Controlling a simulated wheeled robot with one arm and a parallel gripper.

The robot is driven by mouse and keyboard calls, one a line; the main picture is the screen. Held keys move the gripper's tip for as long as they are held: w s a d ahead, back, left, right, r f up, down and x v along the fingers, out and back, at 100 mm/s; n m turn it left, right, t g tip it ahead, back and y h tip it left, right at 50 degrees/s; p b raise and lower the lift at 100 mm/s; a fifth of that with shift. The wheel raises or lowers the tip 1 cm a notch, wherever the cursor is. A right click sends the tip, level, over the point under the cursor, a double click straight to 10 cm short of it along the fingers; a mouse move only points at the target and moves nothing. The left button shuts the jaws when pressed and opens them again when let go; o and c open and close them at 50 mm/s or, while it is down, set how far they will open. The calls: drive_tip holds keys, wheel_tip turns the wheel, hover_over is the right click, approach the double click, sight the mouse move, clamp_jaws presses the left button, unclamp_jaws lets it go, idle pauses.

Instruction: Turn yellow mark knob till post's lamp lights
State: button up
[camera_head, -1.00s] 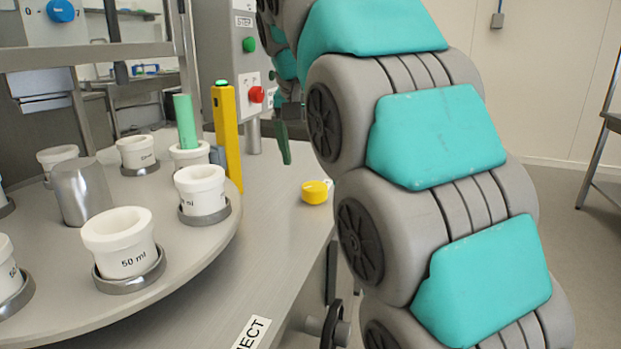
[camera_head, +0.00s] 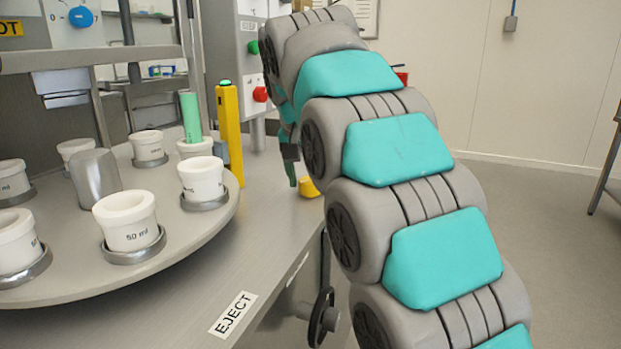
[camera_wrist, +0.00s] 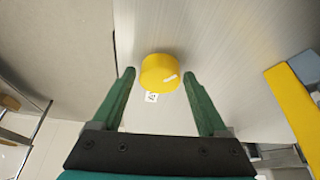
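The yellow knob (camera_wrist: 159,74) with a white mark lies between and just beyond my open fingertips in the wrist view. In the head view the knob (camera_head: 309,187) is on the table near its right edge, partly hidden by my arm. My gripper (camera_wrist: 160,78) is open and empty, its two green fingers on either side of the knob; contact cannot be told. In the head view one green finger (camera_head: 291,170) shows just left of the knob. The yellow post (camera_head: 229,133) stands upright behind, with a small green top (camera_head: 222,83); whether it is lit is unclear.
A round turntable (camera_head: 190,232) with several white cups and a metal cylinder (camera_head: 95,178) fills the left. A control box with a red button (camera_head: 260,94) stands behind the post. A black handwheel (camera_head: 321,317) sits below the table edge.

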drive_tip(key=c, duration=1.1)
drive_tip(key=shift+o, duration=0.2)
drive_tip(key=shift+n, duration=0.4)
drive_tip(key=o, duration=1.4)
drive_tip(key=shift+c, duration=0.2)
